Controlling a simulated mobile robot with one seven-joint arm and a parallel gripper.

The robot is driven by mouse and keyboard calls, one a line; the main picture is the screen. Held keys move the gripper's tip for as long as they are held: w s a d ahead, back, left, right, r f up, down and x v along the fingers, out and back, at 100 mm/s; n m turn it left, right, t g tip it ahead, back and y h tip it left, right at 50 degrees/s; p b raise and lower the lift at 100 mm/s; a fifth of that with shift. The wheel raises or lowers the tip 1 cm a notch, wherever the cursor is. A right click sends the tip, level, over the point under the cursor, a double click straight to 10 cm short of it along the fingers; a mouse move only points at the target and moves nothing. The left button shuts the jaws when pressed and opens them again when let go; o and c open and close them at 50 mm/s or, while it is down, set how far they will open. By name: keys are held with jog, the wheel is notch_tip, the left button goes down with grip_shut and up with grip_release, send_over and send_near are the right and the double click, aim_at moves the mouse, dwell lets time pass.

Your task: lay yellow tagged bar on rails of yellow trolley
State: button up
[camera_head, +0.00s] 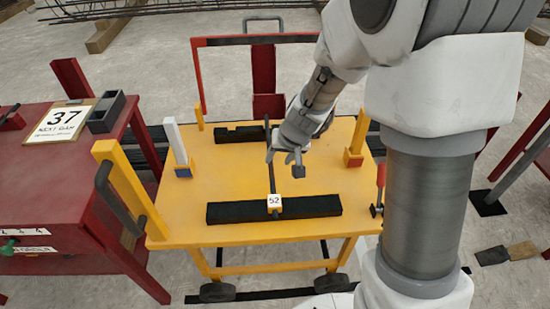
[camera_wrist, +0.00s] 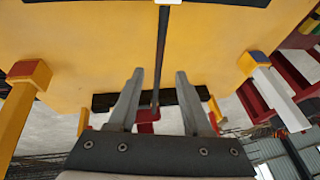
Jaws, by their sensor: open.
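The yellow tagged bar (camera_head: 271,180) is a thin dark rod with a "52" tag (camera_head: 274,203), white-faced with yellow, near its front end. It lies across the yellow trolley (camera_head: 185,215), over the black front rail (camera_head: 235,212) and the black back rail (camera_head: 232,134). My gripper (camera_head: 285,163) is open and empty, just above the trolley deck near the middle of the bar. In the wrist view, the bar (camera_wrist: 162,45) runs lengthwise through the gap between the fingers (camera_wrist: 160,72). I cannot tell how far the fingertips are above it.
Posts stand at the trolley's corners, including a white one (camera_head: 176,145) and a yellow one (camera_head: 128,185) with a dark handle. A red table (camera_head: 60,185) with a "37" sign (camera_head: 62,120) stands at left. A red frame (camera_head: 265,70) rises behind the trolley.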

jog(key=p+v, duration=0.1)
jog(key=v, duration=0.3)
jog(key=s+d+r+n, duration=0.1)
jog(key=s+d+r, duration=0.1)
jog(key=s+r, duration=0.9)
jog(key=s+d+r+h, duration=0.1)
jog(key=s+d+r, duration=0.2)
jog(key=s, duration=0.2)
jog(key=s+d+r+t+h, duration=0.1)
jog(key=s+d+r, duration=0.2)
jog(key=s, duration=0.1)
jog(key=shift+s+r+m, duration=0.3)
jog(key=shift+s+r, duration=0.05)
jog(key=shift+r, duration=0.05)
notch_tip(320, 180, up, 19)
jog(key=p, duration=1.9)
